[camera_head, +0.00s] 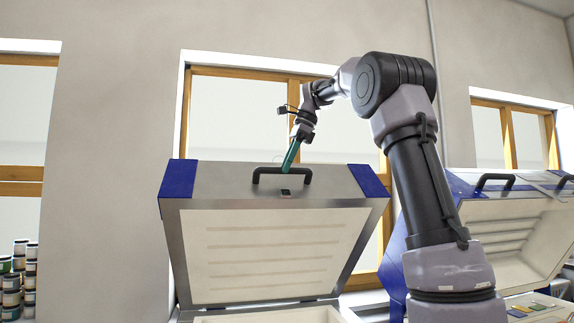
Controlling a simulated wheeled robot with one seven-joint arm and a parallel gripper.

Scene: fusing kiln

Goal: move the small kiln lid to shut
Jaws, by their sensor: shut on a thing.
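The small kiln lid (262,245) stands raised in the middle of the head view, a metal lid with blue corners and a pale, grooved inner face turned toward me. Its black handle (263,171) is on the upper front edge, above a small dark latch plate. My gripper (286,169) reaches down to the handle from above and behind, with its teal fingers shut on the handle's right part. The exact contact of the fingertips is small in the picture. Only the top of the kiln's pale body (265,316) shows at the bottom edge.
A second, wider kiln (515,230) with blue sides and black handles stands open on the right, with small coloured pieces near its front. Stacked jars (20,280) stand at the far left. Windows and wall are behind.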

